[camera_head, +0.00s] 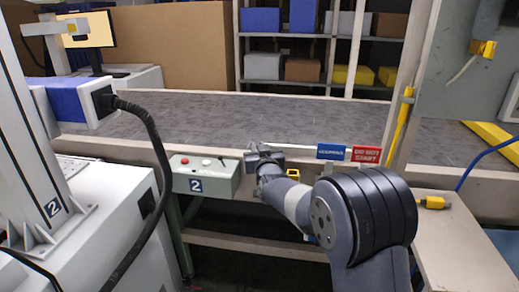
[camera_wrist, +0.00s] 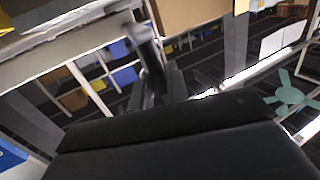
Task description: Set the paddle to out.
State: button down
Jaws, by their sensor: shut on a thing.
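My gripper (camera_head: 262,158) is at the near edge of the conveyor, just right of the control box. In the wrist view, its dark fingers (camera_wrist: 158,86) are closed around a grey bar with a rounded end, which looks like the paddle (camera_wrist: 141,34). The bar stands up from between the fingers and is tilted. In the head view, the paddle is mostly hidden by my gripper, and I cannot read which position it is in.
The control box (camera_head: 203,178) has a red button, a white button and a "2" label. A blue sign (camera_head: 331,152) and a red "DO NOT START" sign (camera_head: 366,154) stand right of my gripper. The conveyor belt (camera_head: 220,115) behind is empty. A yellow-handled bar (camera_head: 400,120) stands further right.

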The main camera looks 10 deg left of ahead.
jog(key=c, duration=1.4)
grip_release()
jog(key=shift+s+a, duration=0.1)
jog(key=shift+a, duration=0.25)
jog(key=shift+c, duration=0.2)
jog(key=shift+d, duration=0.1)
jog(key=v, duration=1)
jog(key=shift+s+d, duration=0.2)
jog(key=shift+s, duration=0.15)
jog(key=x, duration=1.1)
jog(key=shift+d, duration=0.25)
